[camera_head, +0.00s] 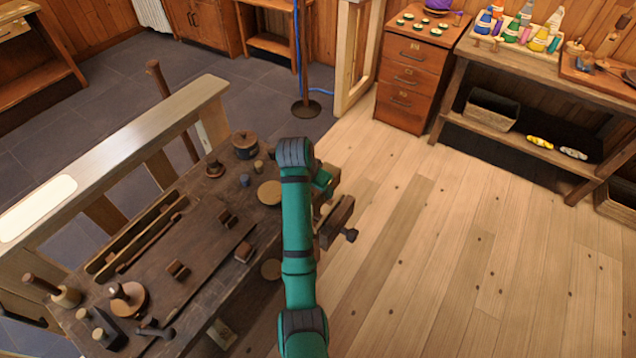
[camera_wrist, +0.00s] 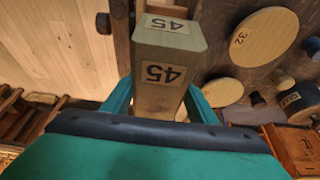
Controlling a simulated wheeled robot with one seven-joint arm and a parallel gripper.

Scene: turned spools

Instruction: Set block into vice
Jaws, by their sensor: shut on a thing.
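A pale wooden block (camera_wrist: 163,98) marked 45 on two faces is gripped between the green fingers of my gripper (camera_wrist: 160,88) in the wrist view. The vice (camera_head: 337,221), a dark wooden jaw with a screw knob, is at the right edge of the workbench in the head view. In the wrist view the vice jaw (camera_wrist: 121,38) is just left of the block's far end. I cannot tell whether the block is between the jaws or above them. In the head view my arm hides the block and most of my gripper (camera_head: 323,180).
The dark workbench (camera_head: 205,240) carries small blocks, a long tool tray (camera_head: 135,235) and round discs. A disc marked 32 (camera_wrist: 262,38) lies right of the block. A pale rail (camera_head: 120,150) runs along the bench's far left side. The plank floor (camera_head: 440,250) to the right is clear.

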